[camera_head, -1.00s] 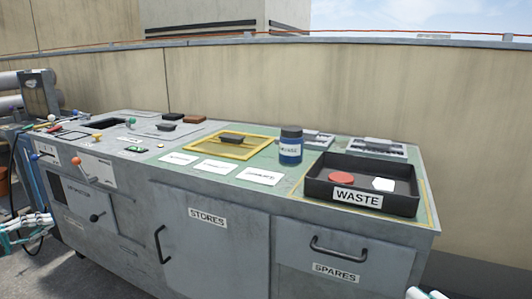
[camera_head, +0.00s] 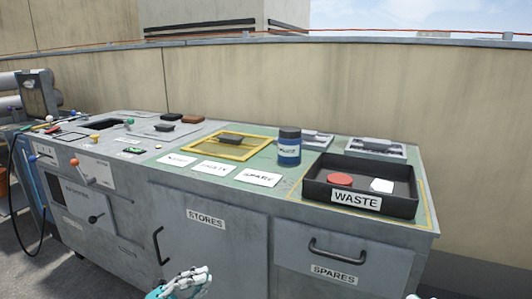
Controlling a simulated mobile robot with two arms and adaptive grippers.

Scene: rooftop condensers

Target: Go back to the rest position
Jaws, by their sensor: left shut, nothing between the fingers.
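My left gripper (camera_head: 190,280) is at the bottom edge of the head view, left of centre. It is shut and empty, in front of the grey cabinet door marked STORES (camera_head: 205,217) and below the benchtop. It appears clear of the bench. Only a tiny pale tip of what looks like my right gripper (camera_head: 411,297) shows at the bottom edge, right of centre; its fingers are hidden.
The grey bench (camera_head: 238,197) runs along the parapet wall. On it are a black WASTE tray (camera_head: 318,197) with a red disc and a white piece, a blue jar (camera_head: 289,152), a yellow frame (camera_head: 251,157) and several cards. Door handles stick out in front.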

